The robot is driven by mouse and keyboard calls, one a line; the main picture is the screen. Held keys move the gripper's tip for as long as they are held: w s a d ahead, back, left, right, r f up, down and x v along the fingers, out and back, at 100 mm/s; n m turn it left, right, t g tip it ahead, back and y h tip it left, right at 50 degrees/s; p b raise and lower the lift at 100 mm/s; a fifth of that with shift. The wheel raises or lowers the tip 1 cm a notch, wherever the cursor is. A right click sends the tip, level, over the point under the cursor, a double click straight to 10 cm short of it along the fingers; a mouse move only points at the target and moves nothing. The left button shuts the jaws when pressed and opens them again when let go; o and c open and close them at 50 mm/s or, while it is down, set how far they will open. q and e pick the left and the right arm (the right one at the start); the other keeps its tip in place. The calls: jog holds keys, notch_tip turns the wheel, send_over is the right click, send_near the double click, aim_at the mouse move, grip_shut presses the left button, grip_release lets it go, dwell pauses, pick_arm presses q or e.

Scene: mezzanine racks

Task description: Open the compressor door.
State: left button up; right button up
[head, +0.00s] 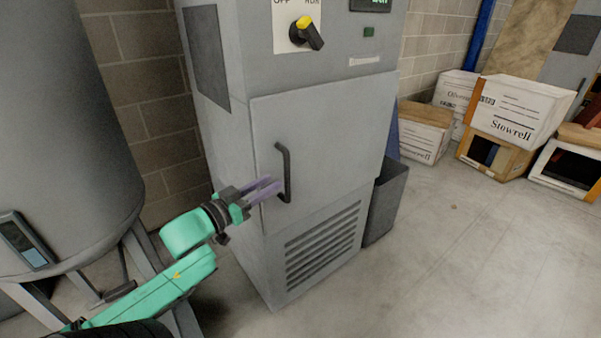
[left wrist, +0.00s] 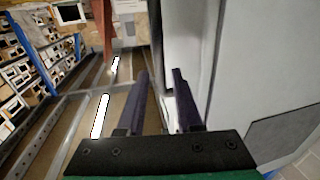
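The compressor door (head: 325,140) is a flat grey panel on the front of a grey cabinet, and it looks shut. A dark vertical bar handle (head: 287,172) stands off its left side. My left gripper (head: 277,186) comes from the lower left on a green arm, with its purple fingers at the lower part of the handle. In the left wrist view the two fingers (left wrist: 160,72) are apart, with a gap between them. My right gripper is not in view.
A yellow-and-black rotary switch (head: 306,32) sits above the door, and a louvred vent (head: 323,243) below. A large grey tank (head: 60,110) stands left. A dark bin (head: 384,205) stands against the cabinet's right side. Boxes (head: 515,110) lie farther right; floor before them is clear.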

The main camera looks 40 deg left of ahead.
aim_at(295, 168)
pick_arm(q)
jog(key=w, duration=0.3)
jog(key=w+b, duration=0.1)
jog(key=w, duration=0.2)
jog(key=w+d+b, duration=0.1)
jog(key=w, duration=0.3)
jog(key=shift+w, duration=0.1)
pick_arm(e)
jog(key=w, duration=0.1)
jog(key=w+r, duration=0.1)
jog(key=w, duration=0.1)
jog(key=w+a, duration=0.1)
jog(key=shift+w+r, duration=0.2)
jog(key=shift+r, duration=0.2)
pick_arm(q)
grip_shut()
